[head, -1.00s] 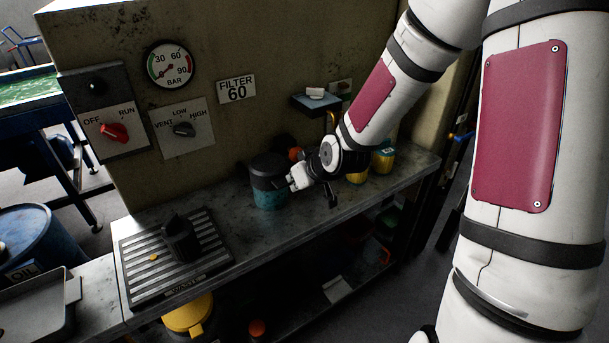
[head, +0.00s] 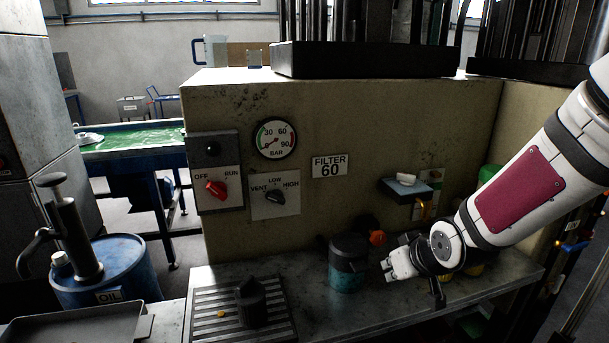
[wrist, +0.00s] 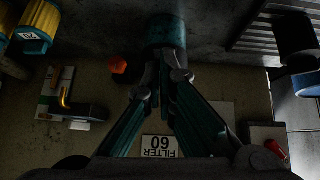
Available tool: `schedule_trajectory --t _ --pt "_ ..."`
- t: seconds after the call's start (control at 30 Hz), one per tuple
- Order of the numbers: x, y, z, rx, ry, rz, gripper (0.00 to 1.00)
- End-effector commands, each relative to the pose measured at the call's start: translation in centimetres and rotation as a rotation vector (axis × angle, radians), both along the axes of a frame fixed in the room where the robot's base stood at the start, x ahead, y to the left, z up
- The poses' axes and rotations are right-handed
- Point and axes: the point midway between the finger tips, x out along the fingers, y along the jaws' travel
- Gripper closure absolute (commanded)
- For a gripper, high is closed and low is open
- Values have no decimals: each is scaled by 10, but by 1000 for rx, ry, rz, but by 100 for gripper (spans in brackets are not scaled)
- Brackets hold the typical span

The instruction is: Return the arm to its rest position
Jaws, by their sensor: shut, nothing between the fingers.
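My gripper (head: 388,270) is at the end of my white arm, which reaches in from the right over the bench in the head view. It is shut and empty. A dark-lidded pot with a teal lower part (head: 348,270) stands on the bench just left of my gripper, with a small gap between them in the picture. In the wrist view, my gripper's fingers (wrist: 163,62) converge with nothing between them, and the teal pot (wrist: 165,30) shows beyond the tips.
A small shelf (head: 407,190) juts from the panel above my gripper. A blue oil drum (head: 125,270) stands left.

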Motion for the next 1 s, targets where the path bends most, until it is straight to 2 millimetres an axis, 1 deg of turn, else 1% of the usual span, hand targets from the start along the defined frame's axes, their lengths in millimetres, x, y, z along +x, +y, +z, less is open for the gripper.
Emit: schedule_trajectory --t 0.17,0.3,0.47,0.6,0.7,0.8,0.9,1.0 --pt "-35 -5 27 -140 94 -44 100" --pt "-70 -7 57 -203 148 -103 100" --pt "-116 -1 93 -209 182 -169 100" --pt "-161 9 120 -159 206 -206 100" --pt "-191 17 132 -104 225 -213 100" --pt "-216 24 139 -49 245 -208 100" --pt "-233 28 143 -9 261 -200 100" --pt "-241 30 144 12 271 -194 100"
